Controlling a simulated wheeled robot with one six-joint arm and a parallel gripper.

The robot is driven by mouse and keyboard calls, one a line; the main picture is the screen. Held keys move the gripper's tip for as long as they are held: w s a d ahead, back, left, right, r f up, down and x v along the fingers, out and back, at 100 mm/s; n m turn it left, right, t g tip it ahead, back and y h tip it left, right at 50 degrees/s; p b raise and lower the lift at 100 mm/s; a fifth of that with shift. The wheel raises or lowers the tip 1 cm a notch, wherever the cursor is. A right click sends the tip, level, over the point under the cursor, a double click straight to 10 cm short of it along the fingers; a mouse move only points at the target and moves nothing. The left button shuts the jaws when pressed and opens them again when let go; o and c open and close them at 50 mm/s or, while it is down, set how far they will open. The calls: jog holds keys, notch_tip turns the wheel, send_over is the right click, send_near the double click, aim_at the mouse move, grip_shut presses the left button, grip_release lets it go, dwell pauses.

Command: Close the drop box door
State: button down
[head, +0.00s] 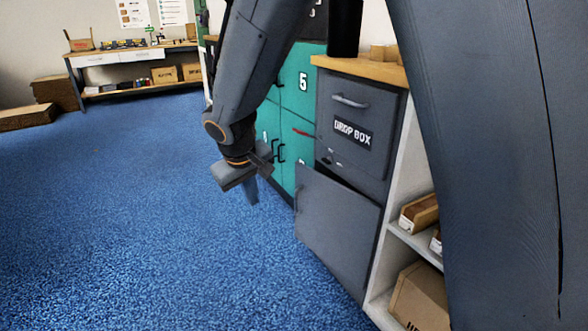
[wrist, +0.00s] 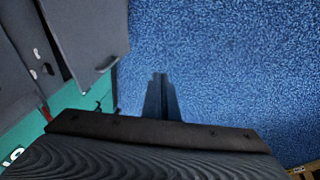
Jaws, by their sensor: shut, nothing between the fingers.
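The grey drop box (head: 352,105) stands right of the teal lockers, with a "DROP BOX" label on its upper panel. Its lower grey door (head: 338,232) is ajar, its left side swung out and a dark gap showing above it. The door also shows at the upper left of the wrist view (wrist: 90,32), with its handle near the free edge. My gripper (head: 251,196) is shut and empty, over the blue floor to the left of the door. Its fingers (wrist: 160,80) show in the wrist view, apart from the door with floor between them.
Teal lockers (head: 297,82) stand directly left of the drop box. A white shelf (head: 405,236) with cartons stands to its right. A workbench (head: 130,55) and brown boxes are at the far left. The blue floor (head: 130,220) at the left is clear.

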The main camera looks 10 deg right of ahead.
jog(key=w+d+f+t+p, duration=0.1)
jog(key=w+d, duration=0.3)
jog(key=w, duration=0.3)
jog(key=w+d+f+t+h, duration=0.1)
jog(key=w+d+f, duration=0.1)
jog(key=w+d, duration=0.35)
jog(key=w+d+f+t+p, duration=0.1)
jog(key=w+d, duration=0.1)
jog(key=w, duration=0.7)
jog(key=shift+w+d+f+b, duration=0.45)
jog(key=shift+w+d+f, duration=0.6)
jog(key=shift+w+f, duration=0.25)
jog(key=shift+w+d+f+b, duration=0.4)
jog(key=shift+w+d+f, duration=0.75)
jog(key=shift+f, duration=0.25)
jog(key=shift+w+d+f+b, duration=0.45)
jog(key=shift+w+d+f, duration=0.55)
jog(key=shift+w+f, duration=0.35)
